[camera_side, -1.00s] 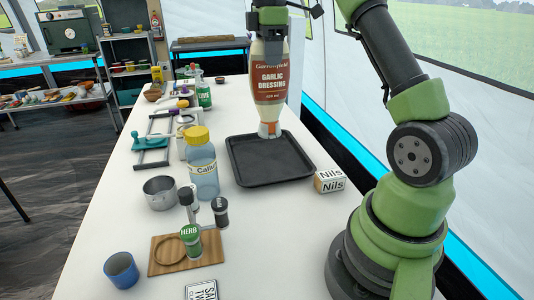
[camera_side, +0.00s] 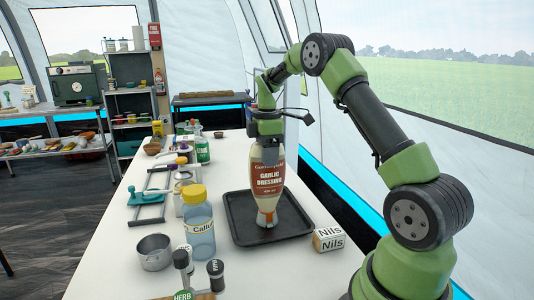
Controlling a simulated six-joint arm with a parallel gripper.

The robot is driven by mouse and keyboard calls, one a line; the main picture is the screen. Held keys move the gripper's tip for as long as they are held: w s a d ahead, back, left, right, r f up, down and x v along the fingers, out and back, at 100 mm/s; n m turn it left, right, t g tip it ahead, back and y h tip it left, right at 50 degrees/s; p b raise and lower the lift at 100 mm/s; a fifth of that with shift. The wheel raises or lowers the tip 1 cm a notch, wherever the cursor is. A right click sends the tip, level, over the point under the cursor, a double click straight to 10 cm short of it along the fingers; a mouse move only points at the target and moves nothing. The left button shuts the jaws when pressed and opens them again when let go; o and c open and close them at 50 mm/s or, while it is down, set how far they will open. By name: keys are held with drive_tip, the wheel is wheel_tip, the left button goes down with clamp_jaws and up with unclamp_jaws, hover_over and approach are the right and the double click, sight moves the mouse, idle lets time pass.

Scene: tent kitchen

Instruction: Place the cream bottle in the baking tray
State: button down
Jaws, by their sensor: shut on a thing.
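The cream bottle (camera_side: 267,205), with a brown "Garlic Dressing" label and its cap at the lower end, is upright in the side view. My gripper (camera_side: 266,139) points down and is shut on the bottle's upper end. The black baking tray (camera_side: 240,232) lies flat on the table. The bottle's cap appears over the middle of the tray, at or very near its floor; I cannot tell for sure if they touch. The gripper's fingers are partly hidden around the bottle's top.
A small "Nils" box (camera_side: 328,239) stands by the tray's right corner. A yellow-capped bottle (camera_side: 198,230) and a metal pot (camera_side: 154,252) stand to the left. More bottles (camera_side: 201,150) stand farther back.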

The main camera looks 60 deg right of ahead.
drive_tip(key=shift+c, duration=2.2)
unclamp_jaws()
drive_tip(key=shift+f, duration=0.1)
